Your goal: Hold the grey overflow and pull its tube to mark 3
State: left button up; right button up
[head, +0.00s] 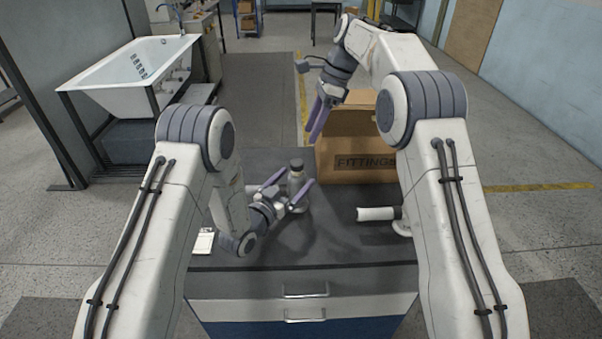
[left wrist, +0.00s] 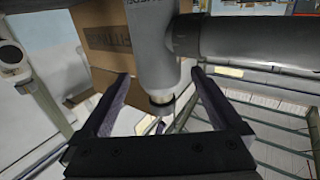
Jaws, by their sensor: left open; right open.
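The grey overflow (head: 296,178) stands upright on the dark bench top, with a dark cap on top. In the left wrist view the overflow (left wrist: 156,50) fills the upper middle, and a thick grey tube (left wrist: 250,42) runs off to the right. My left gripper (head: 288,188) is open, low over the bench, with one finger on each side of the overflow. In the left wrist view the fingers stand apart from its narrow end. My right gripper (head: 318,122) is open and empty, raised in front of the cardboard box. I cannot make out any numbered marks.
The cardboard fittings box (head: 350,165) stands at the back right of the bench. A white pipe piece (head: 378,213) lies at the right, partly behind my right arm. A small white card (head: 203,241) lies at the left. A white bathtub (head: 125,82) stands beyond, at the left.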

aim_at(303, 171)
pick_arm(q)
jog(key=shift+x, duration=2.45)
